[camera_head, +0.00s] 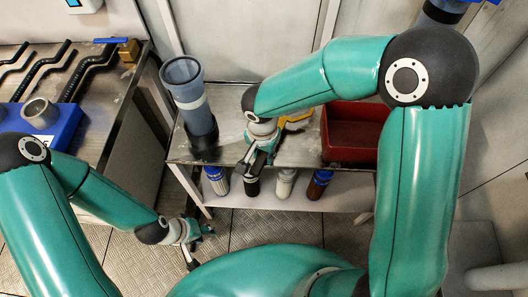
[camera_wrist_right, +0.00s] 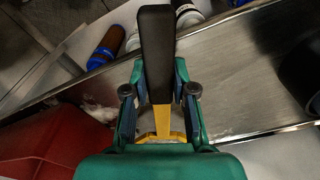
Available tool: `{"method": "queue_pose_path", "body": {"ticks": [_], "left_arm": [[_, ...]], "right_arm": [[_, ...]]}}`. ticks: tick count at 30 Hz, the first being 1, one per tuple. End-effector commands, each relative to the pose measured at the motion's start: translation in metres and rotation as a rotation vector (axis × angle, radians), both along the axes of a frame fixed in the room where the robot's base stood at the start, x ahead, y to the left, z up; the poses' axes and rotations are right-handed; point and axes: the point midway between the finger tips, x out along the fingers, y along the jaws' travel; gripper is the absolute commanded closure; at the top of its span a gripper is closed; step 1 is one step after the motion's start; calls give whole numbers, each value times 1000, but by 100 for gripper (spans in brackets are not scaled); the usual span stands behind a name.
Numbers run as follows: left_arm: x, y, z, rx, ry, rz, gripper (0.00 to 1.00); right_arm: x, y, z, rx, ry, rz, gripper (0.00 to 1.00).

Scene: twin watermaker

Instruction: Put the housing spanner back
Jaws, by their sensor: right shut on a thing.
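The housing spanner has a black handle (camera_wrist_right: 156,50) and a yellow end (camera_wrist_right: 162,122). My right gripper (camera_wrist_right: 160,92) is shut on it in the right wrist view, with the handle sticking out past the fingers. In the head view my right gripper (camera_head: 257,162) is over the front part of the metal bench. A yellow part of the spanner (camera_head: 297,119) shows to the right of the wrist there; the rest is mostly hidden by the gripper. My left gripper (camera_head: 196,243) is low over the floor, with its fingers apart and nothing between them.
A grey-blue housing (camera_head: 189,100) stands upright at the left of the metal bench (camera_head: 225,101). A red bin (camera_head: 349,133) is at its right. Several cartridges (camera_head: 286,182) stand on the shelf below.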

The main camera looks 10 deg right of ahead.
Motion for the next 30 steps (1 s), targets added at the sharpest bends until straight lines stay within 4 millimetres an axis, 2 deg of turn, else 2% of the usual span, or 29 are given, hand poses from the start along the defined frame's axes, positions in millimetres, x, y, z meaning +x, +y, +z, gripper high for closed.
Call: {"method": "queue_pose_path", "body": {"ticks": [16,17,20,21,30], "left_arm": [[0,0,-18,0,0,0,60],[0,0,-16,0,0,0,60],[0,0,-16,0,0,0,60],[0,0,-16,0,0,0,60],[0,0,-16,0,0,0,60]], "right_arm": [[-1,0,-13,-1,3,0,100],[-1,0,-12,-1,5,0,70],[-2,0,-12,-1,6,0,53],[-2,0,-12,-2,7,0,49],[-3,-1,-12,-3,9,-3,49]]}}
